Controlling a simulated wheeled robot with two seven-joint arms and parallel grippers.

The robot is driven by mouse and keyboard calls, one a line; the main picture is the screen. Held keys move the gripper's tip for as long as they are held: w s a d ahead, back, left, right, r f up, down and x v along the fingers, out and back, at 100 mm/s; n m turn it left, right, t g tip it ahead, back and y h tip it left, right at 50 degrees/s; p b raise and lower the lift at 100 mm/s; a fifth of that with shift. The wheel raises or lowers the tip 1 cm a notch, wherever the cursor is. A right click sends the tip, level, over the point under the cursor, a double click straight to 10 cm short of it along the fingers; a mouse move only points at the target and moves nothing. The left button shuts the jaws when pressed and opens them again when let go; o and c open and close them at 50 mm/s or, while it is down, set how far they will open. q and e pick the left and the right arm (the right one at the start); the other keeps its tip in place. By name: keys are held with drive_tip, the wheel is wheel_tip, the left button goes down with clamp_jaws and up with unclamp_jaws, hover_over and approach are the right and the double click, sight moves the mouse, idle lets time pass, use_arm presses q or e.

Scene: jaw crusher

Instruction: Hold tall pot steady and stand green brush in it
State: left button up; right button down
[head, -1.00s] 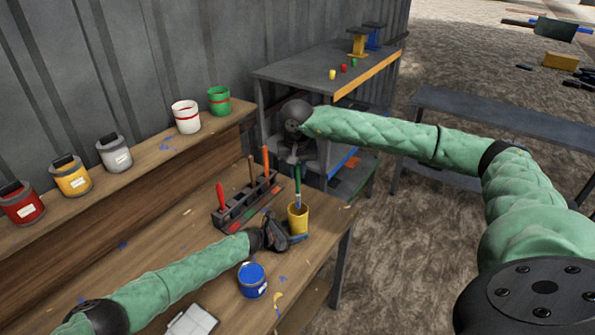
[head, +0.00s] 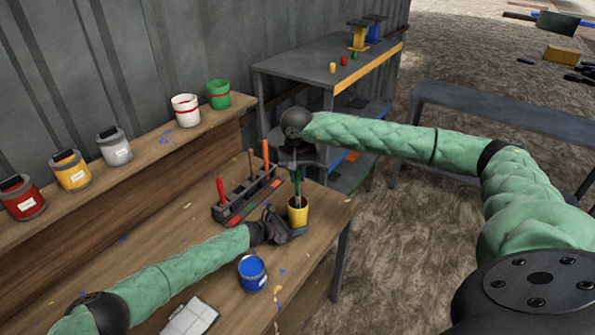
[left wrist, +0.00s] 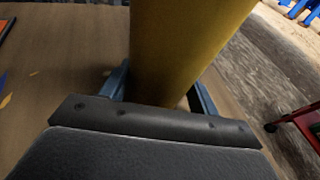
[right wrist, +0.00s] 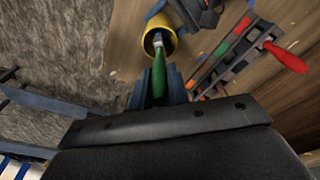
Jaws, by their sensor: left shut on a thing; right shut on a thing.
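The tall yellow pot (head: 299,214) stands upright near the right end of the workbench. My left gripper (head: 289,232) is shut on the pot low on its side; the pot fills the middle of the left wrist view (left wrist: 185,50). The green brush (head: 297,182) is held upright above the pot by my right gripper (head: 297,166), which is shut on its handle. In the right wrist view the brush (right wrist: 159,75) points down with its lower end at or inside the mouth of the pot (right wrist: 158,38). Its bristles are hidden.
A tool rack (head: 245,196) with red, brown and orange handles stands just left of the pot. A blue paint can (head: 252,273) sits nearer the front. Several cans line the raised shelf (head: 130,170). A grey metal table (head: 300,68) stands behind.

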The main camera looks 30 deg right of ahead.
sight(298, 195)
drive_tip(key=shift+f, duration=2.8)
drive_tip(key=c, duration=1.3)
unclamp_jaws()
drive_tip(key=shift+r, duration=0.1)
drive_tip(key=r, duration=0.7)
drive_tip(key=s+a+r, duration=0.1)
drive_tip(key=r, duration=0.3)
drive_tip(key=shift+r, duration=0.35)
